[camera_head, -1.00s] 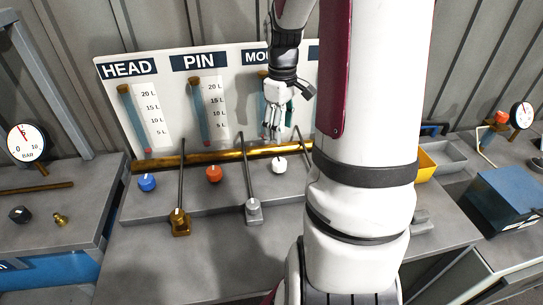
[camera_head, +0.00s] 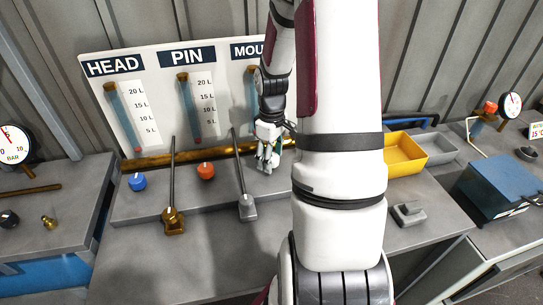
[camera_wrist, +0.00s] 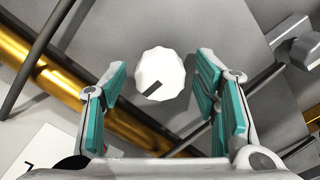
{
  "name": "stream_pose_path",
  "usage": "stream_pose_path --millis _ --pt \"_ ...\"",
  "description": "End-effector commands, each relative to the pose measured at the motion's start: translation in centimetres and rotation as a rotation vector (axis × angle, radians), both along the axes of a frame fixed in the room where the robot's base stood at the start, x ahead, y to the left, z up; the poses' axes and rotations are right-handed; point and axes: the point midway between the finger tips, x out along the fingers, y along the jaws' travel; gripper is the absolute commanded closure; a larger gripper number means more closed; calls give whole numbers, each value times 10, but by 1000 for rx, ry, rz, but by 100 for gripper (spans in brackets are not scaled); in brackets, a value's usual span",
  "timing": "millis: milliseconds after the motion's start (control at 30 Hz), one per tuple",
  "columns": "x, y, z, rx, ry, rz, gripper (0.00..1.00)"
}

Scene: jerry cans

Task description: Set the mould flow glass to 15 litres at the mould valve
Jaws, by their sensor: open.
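The mould valve is a white faceted knob with a dark pointer mark (camera_wrist: 160,73), seen from above in the wrist view. My gripper (camera_wrist: 158,100) is open around it, with a teal-padded finger on each side and a gap to the knob on both sides. In the head view my gripper (camera_head: 267,158) points down at the front panel and hides the white knob. The mould flow glass (camera_head: 252,88) stands under the MOULD label, mostly covered by my arm, so its level cannot be read.
The HEAD glass (camera_head: 125,115) and PIN glass (camera_head: 190,108) stand to the left, above a blue knob (camera_head: 137,181) and an orange knob (camera_head: 206,171). Upright levers (camera_head: 172,185) (camera_head: 241,175) rise close by. A brass pipe (camera_head: 200,155) runs behind. A yellow bin (camera_head: 405,155) is at right.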

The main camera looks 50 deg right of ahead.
Motion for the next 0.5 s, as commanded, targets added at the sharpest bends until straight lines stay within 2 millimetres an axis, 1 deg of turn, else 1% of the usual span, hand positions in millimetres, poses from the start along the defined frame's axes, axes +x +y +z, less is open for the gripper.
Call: stream_pose_path --millis 100,167,200,267,300,333,500 --pt "0 0 0 0 0 0 45" --pt "0 0 0 0 0 0 58" --pt "0 0 0 0 0 0 67" --pt "0 0 0 0 0 0 81" --pt "0 0 0 0 0 0 90" --pt "0 0 0 0 0 0 93" --pt "0 0 0 0 0 -3 93"
